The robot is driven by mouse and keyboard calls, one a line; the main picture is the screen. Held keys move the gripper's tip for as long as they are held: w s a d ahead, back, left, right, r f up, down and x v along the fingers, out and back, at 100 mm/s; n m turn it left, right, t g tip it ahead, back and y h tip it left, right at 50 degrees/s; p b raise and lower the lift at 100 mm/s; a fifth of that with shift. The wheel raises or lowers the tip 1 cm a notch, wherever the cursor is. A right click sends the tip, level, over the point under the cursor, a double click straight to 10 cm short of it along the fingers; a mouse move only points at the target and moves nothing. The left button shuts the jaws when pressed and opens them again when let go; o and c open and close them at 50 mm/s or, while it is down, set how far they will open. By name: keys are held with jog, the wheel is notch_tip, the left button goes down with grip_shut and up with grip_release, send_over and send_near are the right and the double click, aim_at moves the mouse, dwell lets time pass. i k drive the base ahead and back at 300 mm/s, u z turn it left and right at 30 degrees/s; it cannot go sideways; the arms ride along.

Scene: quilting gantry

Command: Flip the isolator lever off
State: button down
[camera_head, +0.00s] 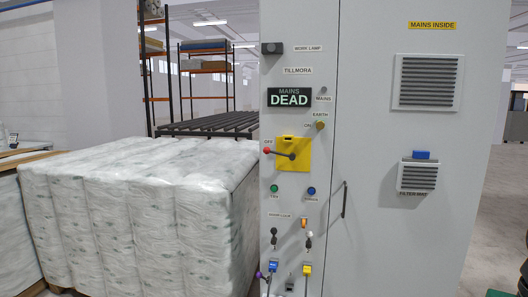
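The isolator lever (279,153) is a dark rod with a red knob on its left end. It is mounted on a yellow plate (302,159) on the front of a grey cabinet. The rod lies nearly level, and its red knob points left, just below the OFF label (268,142). An ON label (307,125) is above the plate. A display (290,98) higher up reads MAINS DEAD. My gripper is not in view.
Green (274,188) and blue (311,191) buttons, keys and small padlock-like items are below. A door handle (344,199) is at right. Plastic-wrapped rolls (130,215) stand close on the left.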

aim_at(292, 157)
jog(key=u, duration=0.85)
jog(key=i, duration=0.65)
jog(key=z, duration=0.1)
